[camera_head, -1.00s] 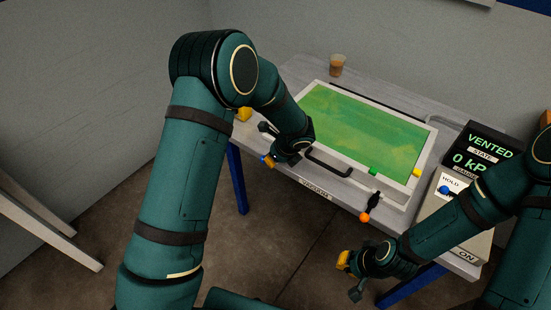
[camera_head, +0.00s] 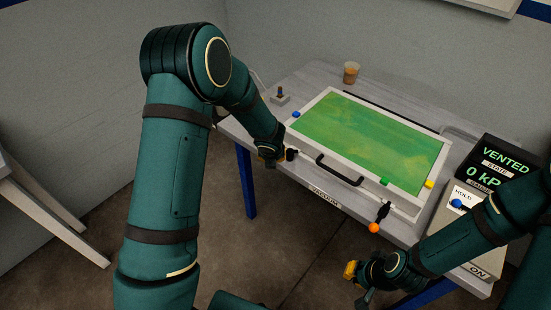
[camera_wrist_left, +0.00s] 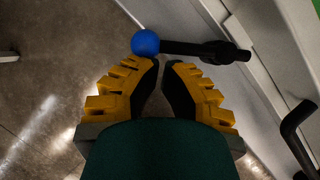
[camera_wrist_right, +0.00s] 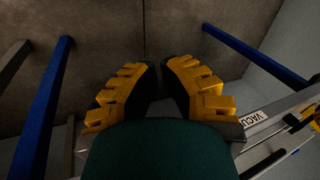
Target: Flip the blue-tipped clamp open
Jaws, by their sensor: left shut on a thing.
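The blue-tipped clamp shows in the left wrist view as a blue ball (camera_wrist_left: 145,42) on a black lever (camera_wrist_left: 195,48). The lever lies across the picture and runs back to a dark pivot beside the pale box edge. My left gripper (camera_wrist_left: 163,64) is at the lever close to the ball, with its fingers shut on it. In the head view my left gripper (camera_head: 270,158) is at the near left corner of the box, and the clamp's tip is hidden there. My right gripper (camera_wrist_right: 160,64) is empty, low in front of the table; its narrow finger gap is unclear.
The white-framed box with a green top (camera_head: 370,140) lies on the grey table (camera_head: 300,78). Its black handle (camera_head: 338,170) and the orange-tipped clamp (camera_head: 374,228) are along the front. A gauge (camera_head: 497,165) reads VENTED, 0 kPa. A cup (camera_head: 351,72) stands at the back.

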